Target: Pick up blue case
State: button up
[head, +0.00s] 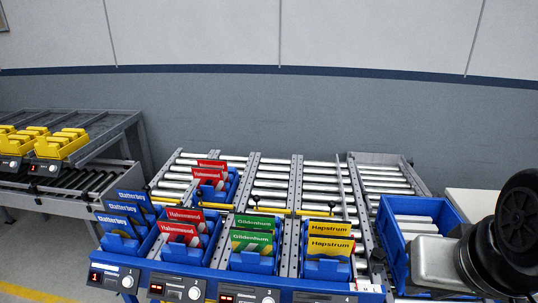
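Several blue things are in the head view, and I cannot tell which is the blue case. Smaller blue bins hold red boxes (184,215), green boxes (252,240) and yellow boxes (330,246) along the front.
The sloped roller rack (270,180) has metal lane dividers and a blue front rail (200,283) with small displays. Another bin with red boxes (211,172) sits farther back. A second conveyor with yellow bins (62,144) is at left. A grey wall (270,110) stands behind.

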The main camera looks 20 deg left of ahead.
aim_at(114, 223)
jog(key=j+z, duration=0.1)
jog(key=j, duration=0.35)
jog(key=k+j, duration=0.15)
jog(key=j, duration=0.3)
jog(key=k+j+z, duration=0.15)
jog(key=j, duration=0.3)
jog(key=j+z, duration=0.1)
jog(key=j, duration=0.35)
jog(key=k+j+z, duration=0.1)
jog(key=j, duration=0.3)
jog(key=k+j, duration=0.1)
jog(key=j, duration=0.25)
jog(key=k+j+z, duration=0.15)
jog(key=j, duration=0.6)
jog(key=j+z, duration=0.3)
jog(key=j, duration=1.2)
